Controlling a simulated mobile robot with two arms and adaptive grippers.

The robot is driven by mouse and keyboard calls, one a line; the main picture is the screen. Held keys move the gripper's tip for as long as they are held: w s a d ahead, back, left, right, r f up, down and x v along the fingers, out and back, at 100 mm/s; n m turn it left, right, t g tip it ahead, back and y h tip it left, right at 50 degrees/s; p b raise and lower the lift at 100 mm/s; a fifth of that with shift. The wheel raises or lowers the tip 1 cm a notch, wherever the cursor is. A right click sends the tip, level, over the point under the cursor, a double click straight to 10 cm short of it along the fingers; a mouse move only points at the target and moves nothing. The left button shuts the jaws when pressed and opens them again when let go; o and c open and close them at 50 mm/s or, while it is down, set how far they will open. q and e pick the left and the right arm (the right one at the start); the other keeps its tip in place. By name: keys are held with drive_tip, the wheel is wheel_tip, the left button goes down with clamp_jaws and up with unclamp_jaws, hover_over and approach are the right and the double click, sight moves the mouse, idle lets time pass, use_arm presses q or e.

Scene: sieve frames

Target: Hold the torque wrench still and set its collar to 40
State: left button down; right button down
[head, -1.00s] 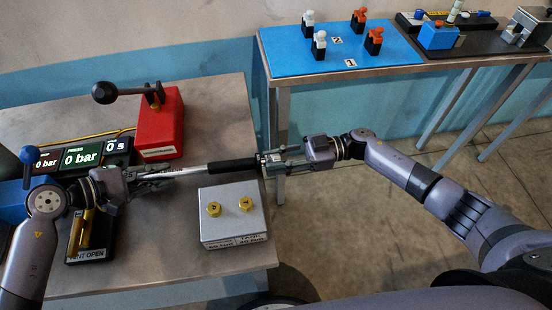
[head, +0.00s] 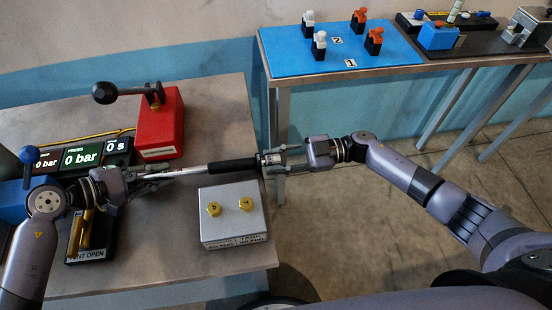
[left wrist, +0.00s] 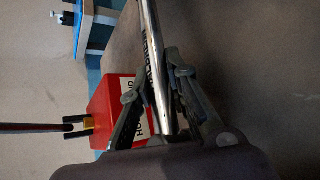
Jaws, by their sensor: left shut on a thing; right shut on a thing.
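The torque wrench (head: 192,170) lies level across the head view, with a bright shaft on the left and a black grip (head: 232,165) towards the right. My left gripper (head: 158,178) is shut on the shaft, and the left wrist view shows its fingers on both sides of the shaft (left wrist: 153,55). My right gripper (head: 275,161) is shut around the collar at the wrench's right end, beyond the table's right edge. The fingers cover most of the collar, and its scale cannot be read in these views.
A red block (head: 160,125) with a black-knobbed lever stands behind the wrench. A silver box (head: 233,222) with two brass caps stands in front. Pressure displays (head: 82,157) are at left. A second table with a blue mat (head: 335,60) is at the back right.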

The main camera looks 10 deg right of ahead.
drive_tip(key=c, duration=1.3)
unclamp_jaws()
drive_tip(key=d, duration=1.2)
drive_tip(key=shift+s+r, duration=0.1)
drive_tip(key=shift+r, duration=0.05)
use_arm(q)
drive_tip(key=c, duration=1.5)
unclamp_jaws()
drive_tip(key=shift+o, duration=0.2)
